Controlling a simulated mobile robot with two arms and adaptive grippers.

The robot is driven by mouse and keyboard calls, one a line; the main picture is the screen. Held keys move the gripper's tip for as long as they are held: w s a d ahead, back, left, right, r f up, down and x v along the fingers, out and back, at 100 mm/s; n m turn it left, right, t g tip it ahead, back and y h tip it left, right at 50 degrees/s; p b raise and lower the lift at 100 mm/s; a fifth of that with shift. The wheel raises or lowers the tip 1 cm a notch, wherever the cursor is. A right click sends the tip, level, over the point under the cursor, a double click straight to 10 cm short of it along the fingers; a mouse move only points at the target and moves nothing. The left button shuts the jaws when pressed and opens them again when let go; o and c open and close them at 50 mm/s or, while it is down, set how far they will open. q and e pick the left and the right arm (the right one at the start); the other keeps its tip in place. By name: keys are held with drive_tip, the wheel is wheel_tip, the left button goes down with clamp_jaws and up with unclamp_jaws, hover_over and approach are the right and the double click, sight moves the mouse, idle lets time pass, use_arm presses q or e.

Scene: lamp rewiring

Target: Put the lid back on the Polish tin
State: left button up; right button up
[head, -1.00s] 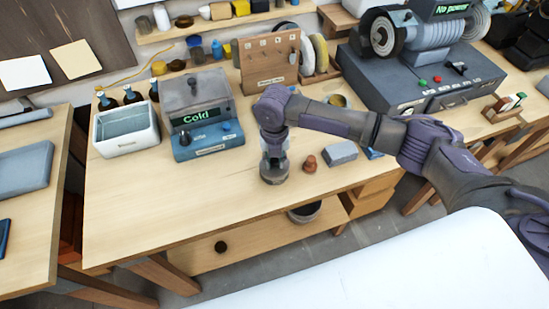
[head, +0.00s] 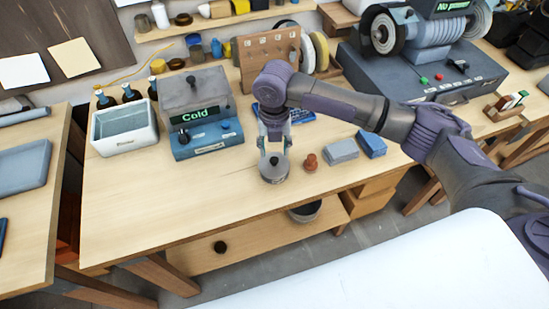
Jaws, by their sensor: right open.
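A small round grey tin (head: 275,176), which I take to be the Polish tin, stands on the wooden bench near its front edge. A grey top with a dark knob (head: 274,160) sits on it and looks like its lid; I cannot tell how fully it is seated. My right gripper (head: 275,157) points down over the tin, its fingers open and spread on either side of the knob. My left gripper is not in view.
A reddish-brown knobbed piece (head: 311,162) stands close right of the tin, then a grey block (head: 341,151) and a blue block (head: 372,144). The control box reading "Cold" (head: 206,138) and a white basin (head: 124,143) stand left. The bench's front left is clear.

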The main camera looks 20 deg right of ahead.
sight(274, 161)
wheel_tip(274, 161, up, 8)
drive_tip(key=b, duration=0.1)
drive_tip(key=shift+f+b, duration=0.25)
drive_tip(key=shift+b, duration=0.05)
